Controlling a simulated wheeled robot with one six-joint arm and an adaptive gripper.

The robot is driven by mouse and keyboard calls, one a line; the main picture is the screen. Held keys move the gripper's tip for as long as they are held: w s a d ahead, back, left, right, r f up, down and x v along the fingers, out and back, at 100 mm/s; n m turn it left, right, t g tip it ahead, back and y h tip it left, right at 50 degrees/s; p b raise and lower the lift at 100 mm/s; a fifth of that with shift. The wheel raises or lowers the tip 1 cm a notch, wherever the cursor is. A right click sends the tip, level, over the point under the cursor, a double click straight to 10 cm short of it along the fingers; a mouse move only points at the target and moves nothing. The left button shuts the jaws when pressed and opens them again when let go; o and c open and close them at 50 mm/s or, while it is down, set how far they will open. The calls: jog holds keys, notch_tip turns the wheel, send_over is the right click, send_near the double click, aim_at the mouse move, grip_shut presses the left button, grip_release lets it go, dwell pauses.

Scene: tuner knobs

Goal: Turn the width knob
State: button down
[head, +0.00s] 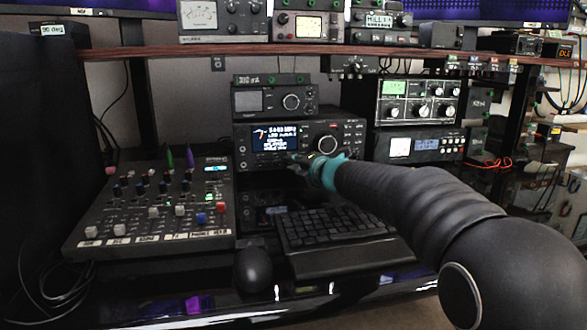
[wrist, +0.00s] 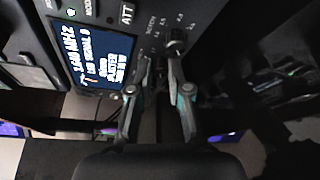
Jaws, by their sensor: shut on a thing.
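The radio (head: 270,160) with a blue lit screen stands at the middle of the desk in the head view. My gripper (head: 308,166) reaches its front face from the right, just below and right of the screen. In the wrist view my gripper (wrist: 160,66) has its fingertips close together at the panel. A small dark round knob (wrist: 176,40) with a printed number scale is at the fingertips. The fingers are shut on a knob, partly hidden by them. Its lettering is too small to read surely, and its pointer cannot be made out.
A large tuning dial (head: 327,144) is just above my gripper. A keyboard (head: 335,228) lies below, with a mouse (head: 253,267) beside it. A mixer (head: 155,210) is at left. More radios (head: 418,102) stand at right, and a shelf (head: 300,49) runs above.

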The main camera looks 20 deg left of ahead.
jog(key=shift+m, duration=0.5)
jog(key=c, duration=1.1)
grip_release()
jog(key=v, duration=1.2)
jog(key=shift+d+f, duration=0.1)
jog(key=shift+f, duration=0.25)
